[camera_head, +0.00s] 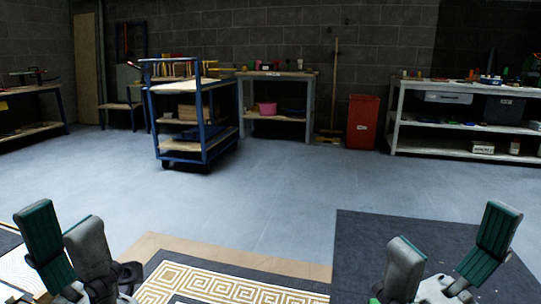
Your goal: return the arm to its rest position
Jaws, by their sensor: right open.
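My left gripper (62,222) is low at the left edge of the head view, fingers pointing up, with one green-padded finger and one grey finger close side by side. The angle hides how far apart they are, and I see nothing held. My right gripper (452,228) is low at the right, fingers pointing up and spread wide. It is open and empty. Both arms behind the grippers are mostly out of frame.
Beyond is clear grey floor (270,195). A blue trolley (207,146), a red bin (362,122) and a white shelf bench (398,117) stand farther back.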

